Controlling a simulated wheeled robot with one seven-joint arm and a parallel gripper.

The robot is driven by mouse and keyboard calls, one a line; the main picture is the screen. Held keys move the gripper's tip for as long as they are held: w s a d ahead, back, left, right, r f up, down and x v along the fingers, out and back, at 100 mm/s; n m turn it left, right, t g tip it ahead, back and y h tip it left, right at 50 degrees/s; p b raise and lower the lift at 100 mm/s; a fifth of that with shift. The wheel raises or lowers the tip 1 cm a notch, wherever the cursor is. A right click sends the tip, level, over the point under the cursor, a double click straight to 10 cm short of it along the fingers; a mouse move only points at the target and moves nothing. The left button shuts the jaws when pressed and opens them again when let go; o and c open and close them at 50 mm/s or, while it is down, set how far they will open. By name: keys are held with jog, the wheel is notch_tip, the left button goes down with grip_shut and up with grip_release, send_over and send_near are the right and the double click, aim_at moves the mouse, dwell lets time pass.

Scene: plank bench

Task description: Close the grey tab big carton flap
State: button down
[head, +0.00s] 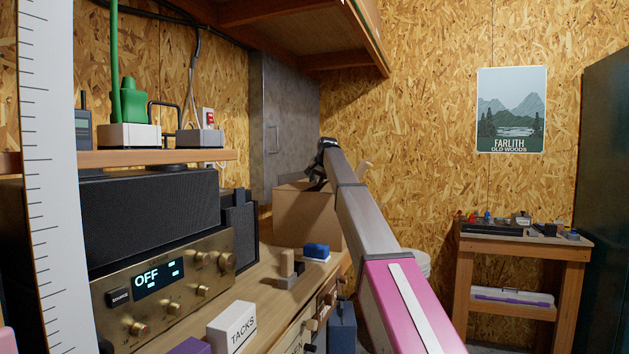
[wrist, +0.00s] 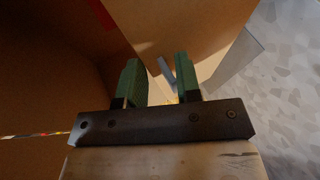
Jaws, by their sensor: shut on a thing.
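The big carton (head: 305,218) is a brown cardboard box at the far end of the bench, beside the grey cabinet. My arm reaches across it, and my gripper (head: 325,158) is at its top. In the wrist view my gripper (wrist: 158,75) has its green fingers shut on the small grey tab (wrist: 168,71). The tan carton flap (wrist: 180,25) fills the space beyond the fingers and stands tilted. The carton's dark brown inside (wrist: 60,75) shows at the left. In the head view my arm and gripper hide the tab and most of the flap.
A grey metal cabinet (head: 290,115) stands behind the carton, under a wooden shelf. A blue-topped block (head: 316,251), a wooden block on a grey base (head: 287,268) and a tacks box (head: 232,327) lie on the bench. A brass stereo (head: 165,290) stands at the left.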

jog(key=shift+s+d+f, duration=0.15)
jog(key=shift+f, duration=0.2)
jog(key=shift+s+d+f, duration=0.1)
jog(key=shift+f, duration=0.25)
jog(key=c, duration=0.8)
grip_release()
jog(key=shift+d, duration=0.1)
jog(key=shift+c, duration=0.2)
jog(key=shift+w+a, duration=0.1)
jog(key=shift+a, duration=0.15)
jog(key=shift+r, duration=0.1)
jog(key=v, duration=1.1)
jog(key=shift+r, duration=0.2)
jog(key=shift+w+d, duration=0.1)
